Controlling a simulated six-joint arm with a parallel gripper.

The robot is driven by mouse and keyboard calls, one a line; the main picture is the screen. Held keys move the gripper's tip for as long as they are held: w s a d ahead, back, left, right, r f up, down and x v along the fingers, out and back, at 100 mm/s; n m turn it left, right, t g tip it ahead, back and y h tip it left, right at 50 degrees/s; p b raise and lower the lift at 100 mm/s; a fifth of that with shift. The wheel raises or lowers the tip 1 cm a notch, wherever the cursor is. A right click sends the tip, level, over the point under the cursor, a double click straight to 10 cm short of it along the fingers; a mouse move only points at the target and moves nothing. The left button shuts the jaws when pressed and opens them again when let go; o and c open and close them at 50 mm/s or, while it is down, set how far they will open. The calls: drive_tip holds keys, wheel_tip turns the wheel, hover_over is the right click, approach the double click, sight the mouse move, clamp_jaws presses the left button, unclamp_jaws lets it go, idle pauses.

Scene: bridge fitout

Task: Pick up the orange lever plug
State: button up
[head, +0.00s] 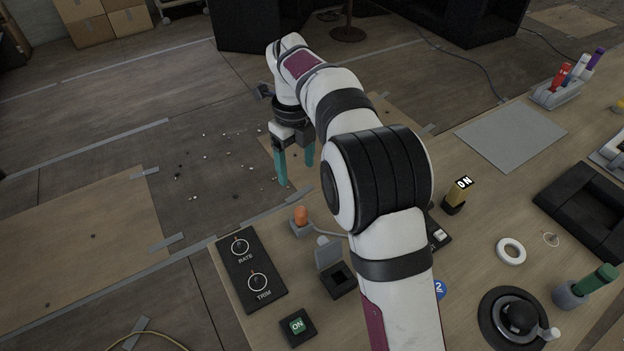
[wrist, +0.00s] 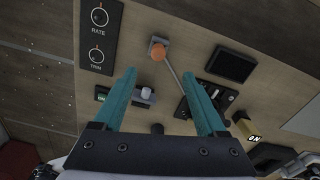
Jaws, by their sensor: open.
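The orange lever plug (head: 301,215) stands in a small grey base near the left edge of the wooden console top. In the wrist view the orange lever plug (wrist: 158,52) shows from above, ahead of the fingertips and between their lines. My gripper (head: 297,168) has two teal fingers and is open and empty, above and beyond the plug in the head view. In the wrist view my gripper (wrist: 166,80) has its fingers spread wide, apart from the plug.
A black RATE and TRIM panel (head: 250,272) lies left of the plug. A grey flip cover (head: 328,252) with a dark socket stands close in front. A thin grey rod (wrist: 180,72) runs beside the plug. A yellow ON switch (head: 458,194) stands to the right.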

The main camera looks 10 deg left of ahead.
sight(301, 210)
drive_tip(key=f, duration=1.4)
drive_tip(key=shift+s+d+f, duration=0.4)
clamp_jaws()
